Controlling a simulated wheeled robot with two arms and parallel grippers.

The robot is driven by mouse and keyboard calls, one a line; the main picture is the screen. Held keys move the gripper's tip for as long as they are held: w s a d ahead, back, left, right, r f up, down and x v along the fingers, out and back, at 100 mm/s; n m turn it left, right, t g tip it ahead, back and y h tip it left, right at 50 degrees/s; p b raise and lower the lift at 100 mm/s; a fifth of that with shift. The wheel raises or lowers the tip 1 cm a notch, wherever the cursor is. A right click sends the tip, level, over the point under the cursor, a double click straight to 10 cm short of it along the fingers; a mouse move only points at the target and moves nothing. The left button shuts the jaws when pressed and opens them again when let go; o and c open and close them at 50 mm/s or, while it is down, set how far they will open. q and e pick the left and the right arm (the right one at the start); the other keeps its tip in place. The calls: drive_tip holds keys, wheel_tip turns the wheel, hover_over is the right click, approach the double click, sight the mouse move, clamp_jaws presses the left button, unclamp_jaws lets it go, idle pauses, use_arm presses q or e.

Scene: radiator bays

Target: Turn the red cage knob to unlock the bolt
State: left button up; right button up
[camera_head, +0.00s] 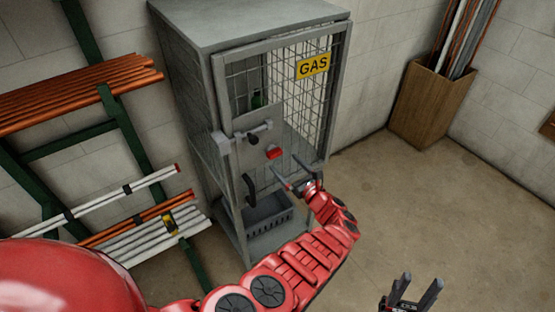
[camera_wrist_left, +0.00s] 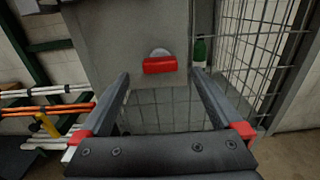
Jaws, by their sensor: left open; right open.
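The red knob (camera_head: 274,153) sits on the grey plate of the gas cage (camera_head: 226,128) door. In the left wrist view the red knob (camera_wrist_left: 160,65) is a horizontal red bar on a round pale base. The bolt (camera_head: 258,131) lies across the door's left edge above the knob, with a dark round part on it. My left gripper (camera_head: 288,179) is just below and right of the knob, open and empty. In the wrist view its fingers (camera_wrist_left: 160,88) spread on both sides below the knob, apart from it. My right gripper (camera_head: 418,288) is open and empty at the bottom right, far from the cage.
A dark door handle (camera_head: 250,188) hangs left of my left gripper. A grey crate (camera_head: 268,215) stands low in the cage. A green bottle (camera_wrist_left: 199,52) is behind the mesh. A pipe rack (camera_head: 110,150) stands left, a wooden bin (camera_head: 432,105) right. Floor at right is clear.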

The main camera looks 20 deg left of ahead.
sight(277, 155)
use_arm(q)
drive_tip(key=b+x, duration=0.2)
drive_tip(key=x, duration=0.2)
drive_tip(key=shift+w+a+f, duration=0.15)
drive_tip(key=shift+w+f, duration=0.05)
drive_tip(key=shift+w+a+r, duration=0.2)
drive_tip(key=shift+w+a, duration=0.1)
drive_tip(key=shift+a, duration=0.15)
drive_tip(key=c, duration=1.4)
